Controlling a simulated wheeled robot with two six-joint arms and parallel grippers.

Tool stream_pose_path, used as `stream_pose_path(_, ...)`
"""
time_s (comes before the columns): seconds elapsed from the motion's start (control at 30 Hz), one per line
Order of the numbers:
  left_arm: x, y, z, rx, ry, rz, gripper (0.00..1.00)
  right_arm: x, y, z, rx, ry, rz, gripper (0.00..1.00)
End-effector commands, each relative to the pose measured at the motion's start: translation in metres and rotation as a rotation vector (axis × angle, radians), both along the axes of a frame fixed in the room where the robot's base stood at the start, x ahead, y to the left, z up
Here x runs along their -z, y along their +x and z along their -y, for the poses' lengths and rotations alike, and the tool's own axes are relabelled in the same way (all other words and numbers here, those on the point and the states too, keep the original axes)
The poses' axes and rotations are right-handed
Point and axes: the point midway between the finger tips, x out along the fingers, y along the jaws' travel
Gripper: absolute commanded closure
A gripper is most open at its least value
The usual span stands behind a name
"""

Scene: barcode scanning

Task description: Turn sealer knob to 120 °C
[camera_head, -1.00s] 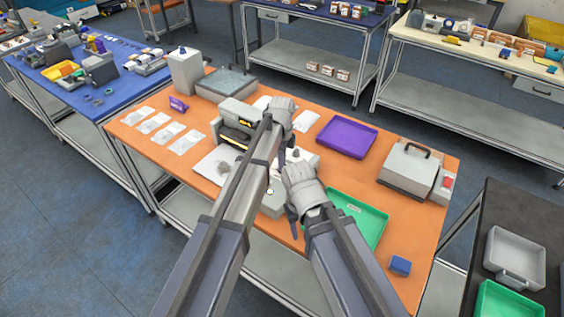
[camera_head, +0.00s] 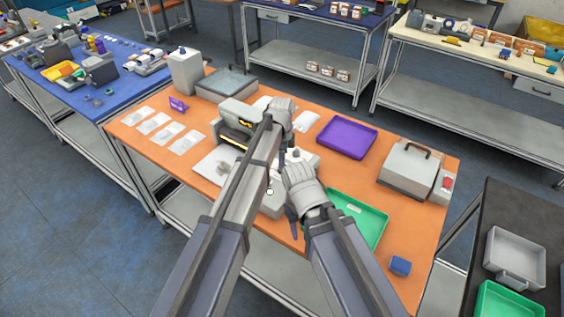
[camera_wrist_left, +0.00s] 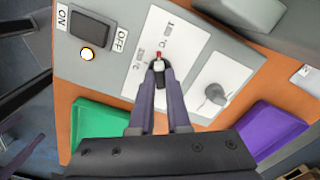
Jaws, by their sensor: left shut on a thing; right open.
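The sealer's grey control panel (camera_wrist_left: 105,62) fills the left wrist view, with an ON/OFF rocker switch (camera_wrist_left: 91,28) and a lit lamp (camera_wrist_left: 87,54). My left gripper (camera_wrist_left: 158,68) is shut on the dark sealer knob (camera_wrist_left: 158,62), which has a red mark and sits on a white dial plate (camera_wrist_left: 187,38). The dial's small print is unreadable. A second, grey knob (camera_wrist_left: 214,94) stands apart beside it. In the head view the left gripper (camera_head: 282,163) reaches down to the sealer (camera_head: 270,206). My right gripper (camera_head: 291,222) is open beside the sealer's near side; its fingers are partly hidden.
A purple tray (camera_head: 347,138) and a green tray (camera_head: 372,222) lie right of the sealer on the orange table (camera_head: 330,110). A grey machine with a handle (camera_head: 407,167) stands at the right, a blue block (camera_head: 400,266) at the front corner. Clear bags (camera_head: 155,123) lie at the left.

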Motion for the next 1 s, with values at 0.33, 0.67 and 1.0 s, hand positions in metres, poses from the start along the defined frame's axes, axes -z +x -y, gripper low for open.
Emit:
stream_pose_path(0.33, 0.0001, -0.0002, 0.0000, -0.321, 0.000, 0.000, 1.00, 0.0001, 0.0000, 0.0000, 0.000, 0.000, 0.000, 0.50)
stream_pose_path(0.67, 0.0001, -0.0003, 0.0000, -0.635, 0.000, 0.000, 1.00, 0.0001, 0.0000, 0.0000, 0.000, 0.000, 0.000, 0.50)
stream_pose_path(1.0, 0.0001, -0.0003, 0.0001, -0.957, 0.000, 0.000, 1.00, 0.0001, 0.0000, 0.0000, 0.000, 0.000, 0.000, 0.50)
